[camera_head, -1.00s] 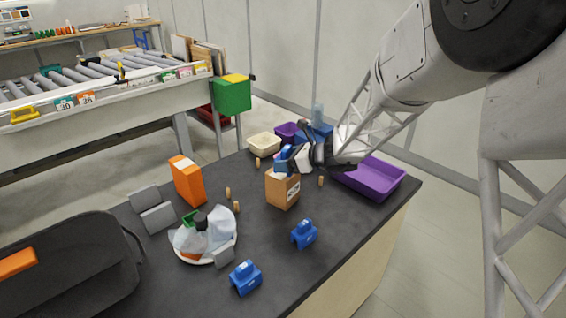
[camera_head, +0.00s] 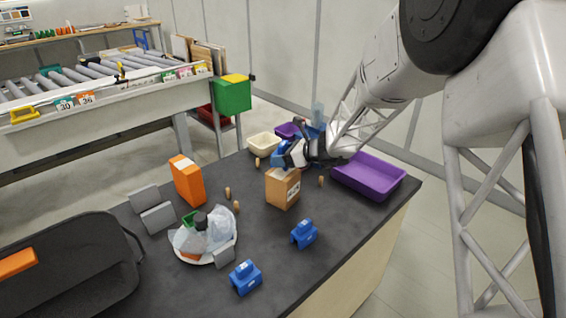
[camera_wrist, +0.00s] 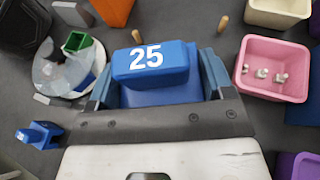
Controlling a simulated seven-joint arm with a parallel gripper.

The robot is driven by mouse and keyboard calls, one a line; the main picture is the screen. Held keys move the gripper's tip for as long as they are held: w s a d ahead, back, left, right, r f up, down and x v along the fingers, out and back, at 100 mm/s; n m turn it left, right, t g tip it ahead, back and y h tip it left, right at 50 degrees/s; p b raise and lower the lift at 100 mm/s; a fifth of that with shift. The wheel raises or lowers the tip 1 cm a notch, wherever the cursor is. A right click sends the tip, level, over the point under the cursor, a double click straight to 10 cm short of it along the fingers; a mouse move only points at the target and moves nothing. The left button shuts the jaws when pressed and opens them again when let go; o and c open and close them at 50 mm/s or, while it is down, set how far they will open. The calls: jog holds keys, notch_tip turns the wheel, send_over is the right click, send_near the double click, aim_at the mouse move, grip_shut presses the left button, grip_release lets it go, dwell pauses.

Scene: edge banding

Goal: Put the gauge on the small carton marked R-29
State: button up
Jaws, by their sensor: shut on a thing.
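My gripper (camera_head: 283,154) is shut on a blue gauge (camera_wrist: 150,62) marked 25, gripped between both fingers in the wrist view. In the head view the held gauge is partly hidden by the gripper, just above and behind the small brown carton (camera_head: 283,188). The carton stands upright on the dark table with a white label on its front, too small to read surely. I cannot tell whether gauge and carton touch. The carton is not visible in the wrist view. Two other blue gauges, one nearer the middle (camera_head: 304,234) and one at the front (camera_head: 245,277), stand on the table.
An orange box (camera_head: 188,181), grey blocks (camera_head: 157,217) and a filled plate (camera_head: 203,258) lie left of the carton. Wooden pegs (camera_head: 228,193) stand nearby. A purple tray (camera_head: 370,178) is at right; a pink bin (camera_wrist: 272,68) holds small pieces. Front right table is clear.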

jog(key=shift+f, duration=1.3)
jog(key=shift+f, duration=0.1)
jog(key=o, duration=1)
jog(key=shift+s+d+r, duration=0.15)
jog(key=shift+d+r, duration=0.15)
jog(key=shift+d, duration=0.05)
jog(key=v, duration=1.1)
jog(key=shift+r, duration=0.1)
